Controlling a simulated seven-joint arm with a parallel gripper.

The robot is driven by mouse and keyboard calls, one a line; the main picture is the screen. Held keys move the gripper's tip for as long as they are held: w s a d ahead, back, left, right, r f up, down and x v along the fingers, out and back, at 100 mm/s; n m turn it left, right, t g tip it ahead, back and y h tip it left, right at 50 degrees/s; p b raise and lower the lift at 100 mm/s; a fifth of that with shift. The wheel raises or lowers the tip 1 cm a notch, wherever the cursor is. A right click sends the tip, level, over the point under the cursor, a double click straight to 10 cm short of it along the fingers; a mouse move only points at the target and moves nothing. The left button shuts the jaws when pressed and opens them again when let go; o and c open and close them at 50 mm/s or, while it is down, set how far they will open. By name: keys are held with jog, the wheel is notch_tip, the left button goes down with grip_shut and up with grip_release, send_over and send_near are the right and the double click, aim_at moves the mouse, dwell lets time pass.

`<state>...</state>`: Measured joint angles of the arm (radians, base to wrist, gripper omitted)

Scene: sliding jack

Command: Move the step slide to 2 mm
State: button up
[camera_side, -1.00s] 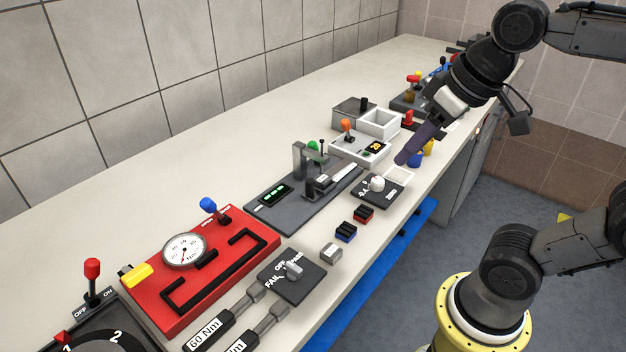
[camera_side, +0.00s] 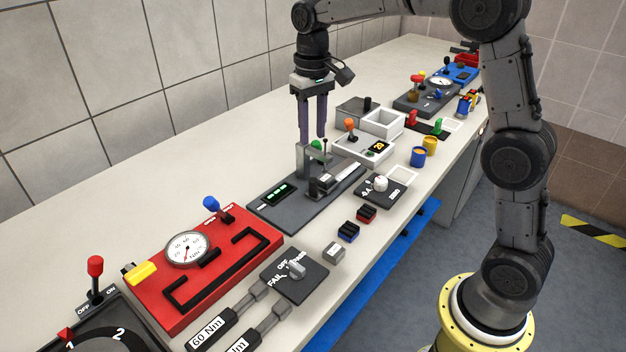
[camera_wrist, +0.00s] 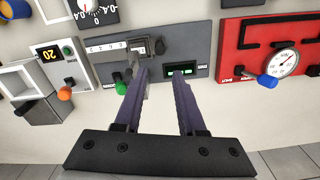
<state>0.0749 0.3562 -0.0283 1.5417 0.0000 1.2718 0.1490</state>
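The dark grey slide unit (camera_side: 275,212) lies mid-bench. It has a lit green display (camera_side: 277,194), a pale scale strip, a grey upright bracket (camera_side: 303,160) and a dark sliding block (camera_side: 322,186) at the scale. A green knob (camera_side: 317,146) shows behind the bracket. My gripper (camera_side: 312,138) points down above the unit's far side, fingers apart and empty. In the wrist view, my gripper (camera_wrist: 160,74) spreads over the unit's edge, between the green knob (camera_wrist: 121,88) and the display (camera_wrist: 182,71). The display reading is too small to tell.
A red gauge panel (camera_side: 262,243) lies to the left. A white box with an orange knob (camera_side: 349,124) and a dark plate with a white knob (camera_side: 380,183) stand to the right. Bare bench lies behind the unit.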

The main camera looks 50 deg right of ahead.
aim_at(312, 180)
notch_tip(312, 180, down, 14)
jog(key=shift+r, duration=0.15)
dwell(0.3)
jog(key=shift+c, duration=0.2)
grip_shut()
jog(key=shift+a+r, duration=0.1)
dwell(1.2)
